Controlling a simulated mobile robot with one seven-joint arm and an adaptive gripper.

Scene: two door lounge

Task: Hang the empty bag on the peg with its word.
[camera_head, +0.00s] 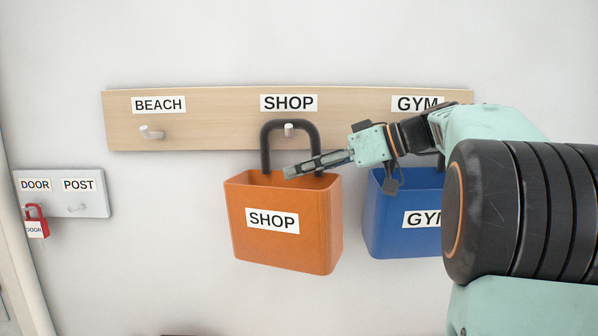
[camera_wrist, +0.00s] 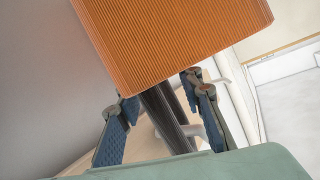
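The orange bag (camera_head: 285,248) with the word SHOP is upright below the SHOP label (camera_head: 288,103). Its dark handle (camera_head: 291,125) loops around the SHOP peg (camera_head: 289,131), whose tip shows just under the handle's top bar. My gripper (camera_head: 290,171) reaches in from the right, low across the handle just above the bag's rim. In the wrist view, the handle (camera_wrist: 163,115) runs between the two spread fingers, with a gap visible beside it; the orange bag (camera_wrist: 170,40) fills the top. The bag's inside bottom is hidden.
A blue GYM bag (camera_head: 385,225) hangs at right, partly hidden by my arm. The BEACH peg (camera_head: 152,133) on the wooden board (camera_head: 220,130) is bare. A small board (camera_head: 95,205) at left holds a red DOOR tag (camera_head: 36,225); its POST peg is bare.

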